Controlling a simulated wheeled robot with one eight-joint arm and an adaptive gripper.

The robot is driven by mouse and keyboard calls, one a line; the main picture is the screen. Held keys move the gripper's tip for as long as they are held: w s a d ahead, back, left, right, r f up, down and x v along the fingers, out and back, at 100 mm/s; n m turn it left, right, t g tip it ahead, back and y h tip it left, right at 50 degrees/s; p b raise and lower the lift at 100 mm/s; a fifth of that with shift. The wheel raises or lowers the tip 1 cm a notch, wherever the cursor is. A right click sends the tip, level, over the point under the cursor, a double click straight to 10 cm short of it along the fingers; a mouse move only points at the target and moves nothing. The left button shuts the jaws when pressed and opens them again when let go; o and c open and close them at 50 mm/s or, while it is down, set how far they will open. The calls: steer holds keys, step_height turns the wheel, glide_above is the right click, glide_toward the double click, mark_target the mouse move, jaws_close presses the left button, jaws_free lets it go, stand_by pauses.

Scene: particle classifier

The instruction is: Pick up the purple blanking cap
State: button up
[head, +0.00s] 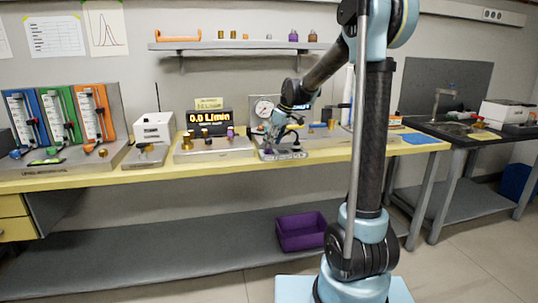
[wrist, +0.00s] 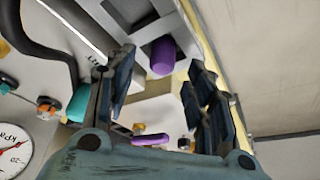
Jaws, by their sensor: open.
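My gripper (head: 272,138) is over the bench by the round gauge. In the wrist view my gripper (wrist: 160,92) is open, with dark fingers at left and right. A purple cylindrical cap (wrist: 162,55) shows in the gap between the fingers, farther up, in front of a grey block; nothing is gripped. A second purple piece (wrist: 150,140) lies lower, near small brass parts. In the head view a purple piece (head: 230,132) stands by the flow display, and a small dark purple one (head: 296,144) is beside my gripper. I cannot tell which matches which.
The yellow-edged bench (head: 200,173) carries a grey flow-display stand (head: 215,153) and colored flowmeters (head: 58,118) at the left. The round gauge (head: 264,110) stands behind my gripper. A purple bin (head: 300,232) sits on the lower shelf. A wall shelf (head: 235,46) hangs above.

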mark_target(269, 151)
steer(key=shift+x, duration=1.5)
steer(key=shift+s, duration=0.1)
steer(key=c, duration=1.1)
steer(key=shift+o, duration=0.2)
